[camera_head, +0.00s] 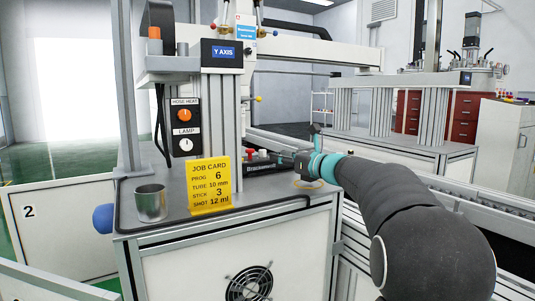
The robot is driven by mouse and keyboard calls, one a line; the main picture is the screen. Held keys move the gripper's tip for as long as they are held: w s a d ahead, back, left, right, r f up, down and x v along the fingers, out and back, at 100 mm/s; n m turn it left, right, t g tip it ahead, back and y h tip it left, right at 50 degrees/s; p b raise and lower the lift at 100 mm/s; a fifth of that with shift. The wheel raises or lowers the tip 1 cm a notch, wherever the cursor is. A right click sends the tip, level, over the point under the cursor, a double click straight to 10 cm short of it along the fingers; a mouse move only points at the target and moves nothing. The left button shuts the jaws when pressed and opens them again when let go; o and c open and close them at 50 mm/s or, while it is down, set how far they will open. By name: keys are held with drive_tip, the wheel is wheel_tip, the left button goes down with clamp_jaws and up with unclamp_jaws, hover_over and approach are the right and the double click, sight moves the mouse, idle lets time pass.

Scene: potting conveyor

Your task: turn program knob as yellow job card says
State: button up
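The yellow job card (210,187) stands on the dark bench top and reads PROG. 6, TUBE 10 mm, STICK 3, SHOT 12 ml. No knob marked as a program knob can be made out. A low black unit with a lettered front (262,168) sits right of the card, with red and pale parts on top. My gripper (284,158) is at that unit's right end, in front of or beside it. Its fingers are too small and dark to tell open from shut, or whether they touch anything.
An orange HOSE HEAT knob (184,115) and a white LAMP knob (186,145) sit on a black panel on the post. A metal cup (151,203) stands left of the card. The conveyor (470,205) runs at right.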

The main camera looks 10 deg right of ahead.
sight(265, 153)
drive_tip(key=shift+p+x, duration=0.3)
drive_tip(key=shift+x, duration=2.85)
clamp_jaws()
